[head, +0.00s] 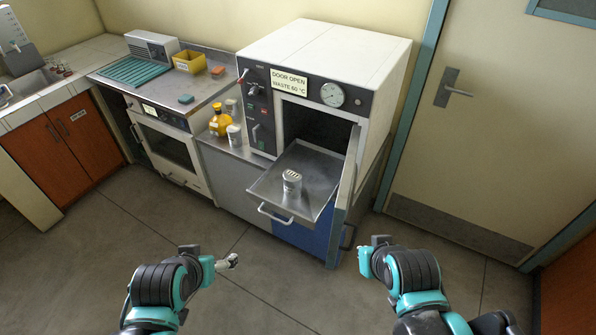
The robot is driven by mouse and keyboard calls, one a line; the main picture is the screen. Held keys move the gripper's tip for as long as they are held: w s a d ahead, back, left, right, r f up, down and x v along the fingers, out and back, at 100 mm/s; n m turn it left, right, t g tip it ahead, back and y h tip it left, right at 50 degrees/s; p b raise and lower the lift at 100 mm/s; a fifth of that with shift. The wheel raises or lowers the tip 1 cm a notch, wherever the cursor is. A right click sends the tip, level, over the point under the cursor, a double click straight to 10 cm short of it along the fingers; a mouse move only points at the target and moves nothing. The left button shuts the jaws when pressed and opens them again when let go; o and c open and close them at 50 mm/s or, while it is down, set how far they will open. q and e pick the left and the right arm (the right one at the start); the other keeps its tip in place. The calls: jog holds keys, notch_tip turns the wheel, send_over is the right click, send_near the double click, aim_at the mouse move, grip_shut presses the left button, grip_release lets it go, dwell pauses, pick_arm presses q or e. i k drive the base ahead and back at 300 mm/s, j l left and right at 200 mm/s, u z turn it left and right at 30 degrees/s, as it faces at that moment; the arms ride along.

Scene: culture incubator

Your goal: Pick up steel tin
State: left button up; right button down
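A small steel tin (291,184) with a pale perforated lid stands upright on a pulled-out metal tray (318,163) at the front of the incubator (325,65). The incubator door stands open on the right of the tray. My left gripper (233,261) is below and left of the tray, apart from the tin, over the floor. My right gripper (361,256) is below and right of the tray, also apart from the tin. Both look empty. The finger gaps are too small to make out.
The tray has a front handle (275,213). The open door edge (347,185) rises beside the tray. Left of the incubator, a yellow bottle (220,120) and pale canisters (234,135) stand on a lower shelf. The floor (280,295) between my arms is clear.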

aim_at(292, 177)
jog(key=i+j+z, duration=0.1)
jog(key=i+z, duration=0.25)
jog(key=i, duration=0.7)
